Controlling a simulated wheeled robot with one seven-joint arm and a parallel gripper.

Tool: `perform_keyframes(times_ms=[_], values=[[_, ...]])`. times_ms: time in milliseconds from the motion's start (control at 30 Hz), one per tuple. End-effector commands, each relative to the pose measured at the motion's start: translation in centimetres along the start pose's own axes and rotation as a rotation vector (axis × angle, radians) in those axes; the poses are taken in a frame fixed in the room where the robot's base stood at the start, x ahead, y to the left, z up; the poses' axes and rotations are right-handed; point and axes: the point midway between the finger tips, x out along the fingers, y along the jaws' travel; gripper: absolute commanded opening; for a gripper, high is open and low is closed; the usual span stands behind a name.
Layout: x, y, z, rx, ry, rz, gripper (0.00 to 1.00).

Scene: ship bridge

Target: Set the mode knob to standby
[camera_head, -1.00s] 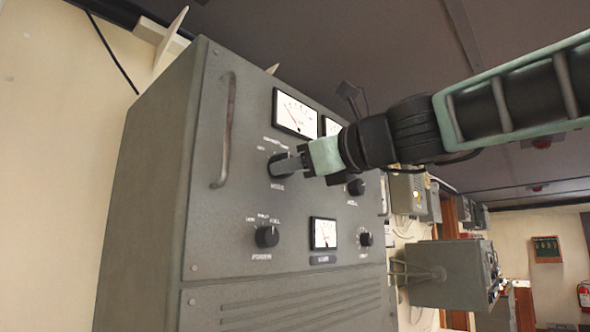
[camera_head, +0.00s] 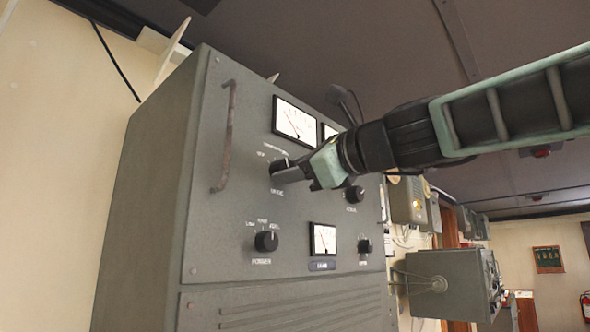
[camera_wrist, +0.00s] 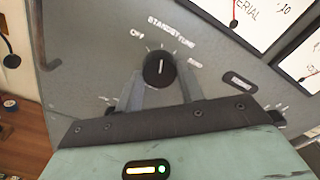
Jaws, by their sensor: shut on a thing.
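The mode knob (camera_wrist: 158,68) is a round black knob with a white pointer line on a grey panel. In the wrist view its line points nearly straight up, toward the STANDBY label (camera_wrist: 163,26), with OFF to the left and TUNE to the right. My gripper (camera_wrist: 160,84) is shut on the knob, one finger on each side. In the head view my gripper (camera_head: 293,171) reaches the panel from the right and partly covers the knob (camera_head: 277,166).
The grey cabinet (camera_head: 150,190) carries a vertical handle (camera_head: 224,135) left of the knob. A meter (camera_head: 295,120) sits above, a power knob (camera_head: 266,241) below, and another knob (camera_head: 354,194) to the right. Open room lies right of the cabinet.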

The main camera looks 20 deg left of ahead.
Motion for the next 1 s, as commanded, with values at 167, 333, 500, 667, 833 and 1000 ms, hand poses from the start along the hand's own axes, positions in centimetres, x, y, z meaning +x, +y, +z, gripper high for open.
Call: perform_keyframes(times_ms=[167,333,500,667,833,1000], values=[[0.0,0.0,0.1,0.000,-0.001,-0.001,0.60],[0.0,0.0,0.0,0.001,0.000,0.000,0.60],[-0.4,0.0,0.0,0.000,-0.001,-0.001,0.60],[-2.5,0.1,-0.2,-0.001,0.000,-0.004,0.60],[-6.4,0.2,-0.3,-0.003,0.000,-0.006,0.60],[-10.4,0.2,-0.3,-0.001,0.000,-0.005,0.60]])
